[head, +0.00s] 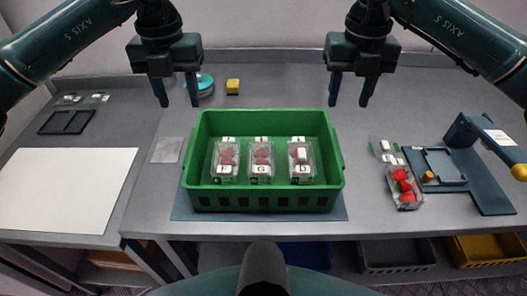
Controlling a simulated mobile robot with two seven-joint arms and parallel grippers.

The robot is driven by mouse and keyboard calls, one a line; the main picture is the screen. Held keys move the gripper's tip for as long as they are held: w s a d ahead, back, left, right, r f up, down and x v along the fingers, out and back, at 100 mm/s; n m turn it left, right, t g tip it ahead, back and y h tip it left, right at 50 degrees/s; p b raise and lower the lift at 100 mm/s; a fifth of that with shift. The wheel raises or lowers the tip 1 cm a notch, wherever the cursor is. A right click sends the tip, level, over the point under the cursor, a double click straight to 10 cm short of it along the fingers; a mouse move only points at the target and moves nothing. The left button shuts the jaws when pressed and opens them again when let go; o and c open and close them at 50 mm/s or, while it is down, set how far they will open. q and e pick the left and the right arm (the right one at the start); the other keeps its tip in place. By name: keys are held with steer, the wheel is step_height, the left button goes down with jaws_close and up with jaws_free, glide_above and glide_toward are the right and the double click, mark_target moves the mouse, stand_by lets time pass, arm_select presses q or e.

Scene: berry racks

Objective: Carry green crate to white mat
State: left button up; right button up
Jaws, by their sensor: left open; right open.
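The green crate (265,199) stands on a blue-grey mat (190,209) near the front edge of the middle table. It holds several clear punnets of red berries, some with letter labels. The white mat (68,190) lies flat on the lower-looking table at the left, with nothing on it. My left gripper (178,103) is open and empty, above the table behind the crate's left side. My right gripper (350,103) is open and empty, above the table behind the crate's right side. Both are apart from the crate.
At the right are a berry punnet (404,187) and a blue press-like device (465,165). A yellow block (233,86) and a teal round object (205,84) stand at the back. A black frame (67,122) lies behind the white mat. Bins sit under the table.

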mark_target(191, 146)
arm_select(q)
steer(key=shift+s+a+r, duration=0.1)
steer(key=shift+s, duration=0.05)
arm_select(e)
steer(key=shift+s, duration=0.15)
arm_select(q)
step_height(191, 146, down, 13)
steer(key=shift+f, duration=0.1)
arm_select(e)
step_height(191, 146, down, 13)
steer(key=shift+f, duration=0.1)
arm_select(q)
jaws_close()
arm_select(e)
jaws_close()
